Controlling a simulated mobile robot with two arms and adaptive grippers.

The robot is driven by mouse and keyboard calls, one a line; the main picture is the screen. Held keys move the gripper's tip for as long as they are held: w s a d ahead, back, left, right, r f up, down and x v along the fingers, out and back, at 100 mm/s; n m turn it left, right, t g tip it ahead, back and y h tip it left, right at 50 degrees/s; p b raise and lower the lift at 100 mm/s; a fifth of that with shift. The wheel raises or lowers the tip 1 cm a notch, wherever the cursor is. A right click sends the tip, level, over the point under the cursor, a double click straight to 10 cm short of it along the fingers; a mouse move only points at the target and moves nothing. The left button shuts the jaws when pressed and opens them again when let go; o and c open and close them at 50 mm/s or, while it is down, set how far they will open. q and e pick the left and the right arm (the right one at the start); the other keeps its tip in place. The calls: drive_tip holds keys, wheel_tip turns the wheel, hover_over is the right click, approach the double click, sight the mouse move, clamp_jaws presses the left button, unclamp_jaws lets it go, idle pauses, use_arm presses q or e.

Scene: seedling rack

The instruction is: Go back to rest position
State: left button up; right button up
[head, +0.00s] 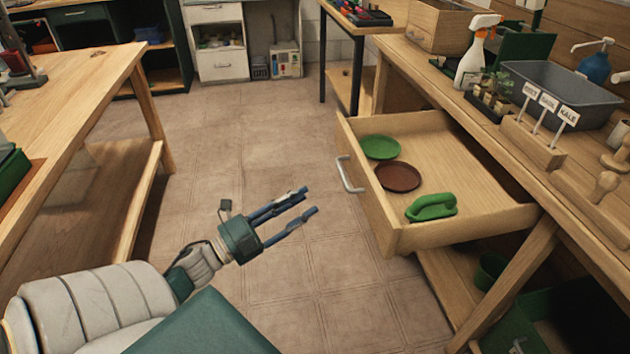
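My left gripper (307,200) is in the head view, above the tiled floor between the two benches. Its two dark blue fingers are apart and nothing is between them. It is to the left of an open wooden drawer (440,160), clear of the drawer's metal handle (350,174). The drawer holds a green saucer (381,147), a brown saucer (398,176) and a green object with a handle (432,206). My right gripper is not in view.
The drawer juts out from the right workbench (590,205), which bears a spray bottle (474,55), a grey basin (565,95) and a label holder (533,143). A wooden bench (75,90) stands at the left. The floor (245,140) between them is clear.

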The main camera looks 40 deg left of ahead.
use_arm(q)
drive_tip(key=shift+s+a, duration=0.1)
drive_tip(key=shift+s, duration=0.25)
idle(0.3)
